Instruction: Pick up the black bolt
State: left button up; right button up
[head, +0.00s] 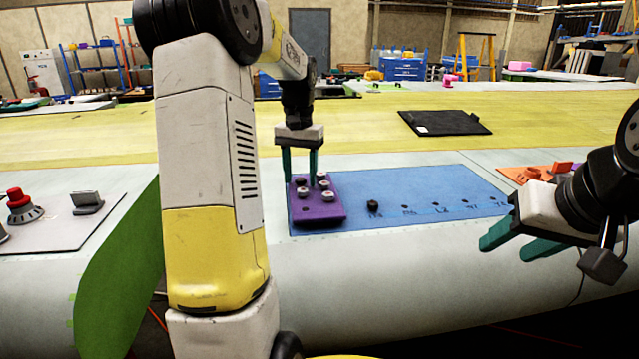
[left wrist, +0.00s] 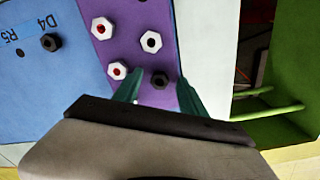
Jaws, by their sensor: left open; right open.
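A black bolt (left wrist: 159,79) sits in the purple block (head: 318,211), between the two green fingertips of my left gripper (left wrist: 159,90). In the head view, my left gripper (head: 300,178) is open and points down at the block's far-left part. Whether its fingers touch the bolt I cannot tell. Several silver bolts (left wrist: 117,70) stand in the same block, some with red centres. A second black bolt (head: 373,206) stands on the blue plate (head: 425,184), right of the purple block. My right gripper (head: 512,246) is open and empty at the lower right.
Labelled holes run along the blue plate's front part. A black flat panel (head: 445,122) lies behind on the yellow surface. An orange block (head: 537,174) is near my right gripper. A red button (head: 17,197) and a grey plate lie at the left, beside a green panel (head: 115,270).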

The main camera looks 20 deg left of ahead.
aim_at(302, 180)
pick_arm(q)
grip_shut()
jog(key=shift+r, duration=0.2)
jog(key=shift+r, duration=0.2)
jog(key=r, duration=0.3)
jog(key=shift+s+d, duration=0.15)
jog(key=shift+d, duration=0.1)
jog(key=s+d, duration=0.3)
jog(key=d, duration=0.1)
jog(key=s+d+r, duration=0.1)
jog(key=s+d, duration=0.6)
jog(key=shift+d+r, duration=0.15)
jog(key=shift+d, duration=0.2)
